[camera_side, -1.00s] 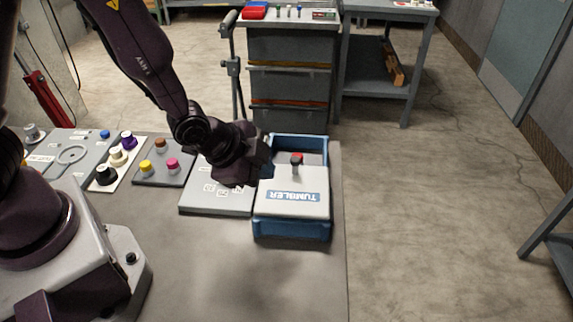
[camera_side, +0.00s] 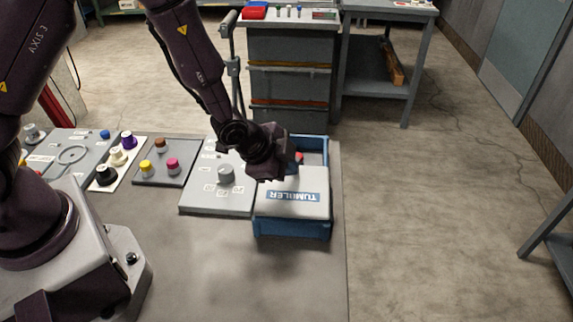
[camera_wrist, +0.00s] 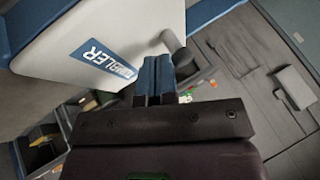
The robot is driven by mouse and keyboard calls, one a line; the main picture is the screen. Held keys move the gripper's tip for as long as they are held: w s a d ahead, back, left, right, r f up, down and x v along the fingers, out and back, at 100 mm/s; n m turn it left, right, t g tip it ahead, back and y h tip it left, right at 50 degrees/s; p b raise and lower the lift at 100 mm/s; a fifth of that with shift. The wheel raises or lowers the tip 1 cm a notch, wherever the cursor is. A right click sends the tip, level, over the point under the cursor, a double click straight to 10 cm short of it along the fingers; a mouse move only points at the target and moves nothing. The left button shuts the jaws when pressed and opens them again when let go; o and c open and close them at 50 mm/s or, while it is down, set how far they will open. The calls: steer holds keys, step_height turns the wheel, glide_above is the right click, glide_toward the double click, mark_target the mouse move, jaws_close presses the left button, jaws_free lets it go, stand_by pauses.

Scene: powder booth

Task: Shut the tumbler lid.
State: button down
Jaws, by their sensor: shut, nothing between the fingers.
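The tumbler is a blue open-topped box (camera_side: 292,228) at the right end of the bench in the side view. Its white lid (camera_side: 290,182), labelled TUMBLER, covers the near part, and a gap (camera_side: 314,150) shows at the far end. The lid also fills the upper left of the wrist view (camera_wrist: 110,30). Its upright handle has a red top (camera_side: 299,157), partly hidden by my gripper; the grey post shows in the wrist view (camera_wrist: 174,44). My gripper (camera_side: 291,170) is shut and empty, its blue fingertips (camera_wrist: 154,64) close beside the post. I cannot tell whether they touch.
A grey panel with a knob (camera_side: 226,174) lies left of the tumbler, and a panel with coloured buttons (camera_side: 163,174) further left. A drawer cabinet (camera_side: 290,75) stands behind the bench. The front of the bench (camera_side: 215,265) is clear.

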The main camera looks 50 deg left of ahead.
steer(key=w+a, duration=0.9)
steer(key=shift+w+a, duration=0.3)
steer(key=s+d, duration=0.1)
steer(key=s, duration=0.1)
steer(key=s+d, duration=0.1)
steer(key=s, duration=0.1)
steer(key=shift+d, duration=0.3)
steer(key=s+a+r+n+g+y, duration=0.35)
steer(key=s+r+n, duration=0.35)
steer(key=s+r, duration=0.65)
steer(key=s+d+r+n+t+h, duration=0.1)
steer(key=s+d+r+n+h, duration=0.1)
steer(key=s+r, duration=1.1)
steer(key=shift+s+d+n+t, duration=0.4)
steer(key=shift+d+n, duration=0.15)
steer(key=shift+n, duration=0.35)
